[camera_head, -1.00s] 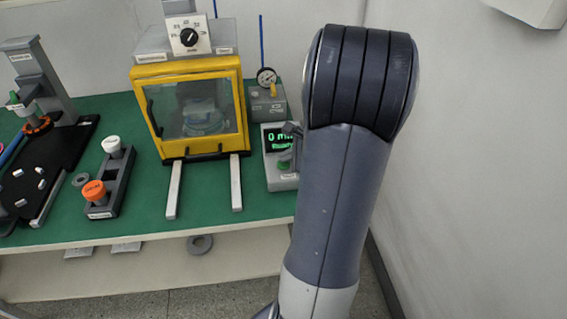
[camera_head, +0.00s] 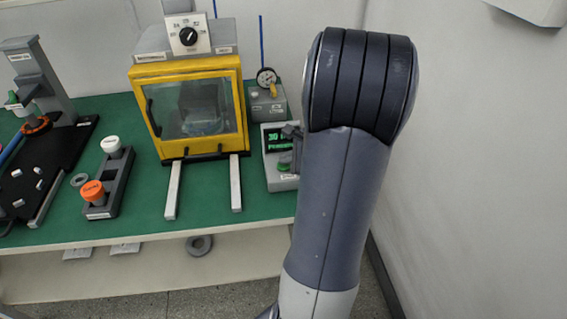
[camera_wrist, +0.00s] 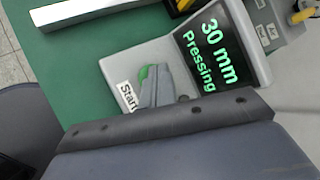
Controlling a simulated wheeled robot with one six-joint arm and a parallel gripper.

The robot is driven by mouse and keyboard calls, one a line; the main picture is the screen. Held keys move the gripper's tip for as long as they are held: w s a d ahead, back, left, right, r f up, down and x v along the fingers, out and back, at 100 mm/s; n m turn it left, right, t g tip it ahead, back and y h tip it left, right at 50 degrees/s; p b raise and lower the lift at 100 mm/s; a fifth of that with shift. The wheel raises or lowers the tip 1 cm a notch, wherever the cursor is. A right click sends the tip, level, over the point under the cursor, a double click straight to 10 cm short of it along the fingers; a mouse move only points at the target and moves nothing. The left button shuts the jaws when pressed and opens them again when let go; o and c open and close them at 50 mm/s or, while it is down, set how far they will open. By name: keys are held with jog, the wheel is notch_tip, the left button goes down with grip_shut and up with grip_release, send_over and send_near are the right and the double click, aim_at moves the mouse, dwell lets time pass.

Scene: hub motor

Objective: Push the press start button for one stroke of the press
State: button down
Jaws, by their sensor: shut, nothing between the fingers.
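The press control box (camera_head: 284,184) stands at the right of the green bench in the head view; the wrist view shows it close up (camera_wrist: 118,66). Its display (camera_wrist: 213,50) reads "30 mm Pressing" in green. The green start button (camera_wrist: 146,73) shows beside the "Start" label (camera_wrist: 128,97), partly hidden by my gripper. My gripper (camera_wrist: 153,82) is shut and empty, with its tips at the button; I cannot tell how firmly they touch it.
A pressure gauge (camera_head: 266,77) stands behind the control box. Two light rails (camera_head: 235,185) stick out before the press. A grey holder with an orange knob (camera_head: 93,190) and a black fixture (camera_head: 48,165) are at left. A wall (camera_head: 480,150) bounds the right side.

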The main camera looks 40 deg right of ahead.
aim_at(287, 166)
jog(key=shift+r, duration=0.1)
jog(key=shift+r+p, duration=0.7)
jog(key=shift+r, duration=0.1)
jog(key=shift+r+p, duration=2)
jog(key=shift+r, duration=0.5)
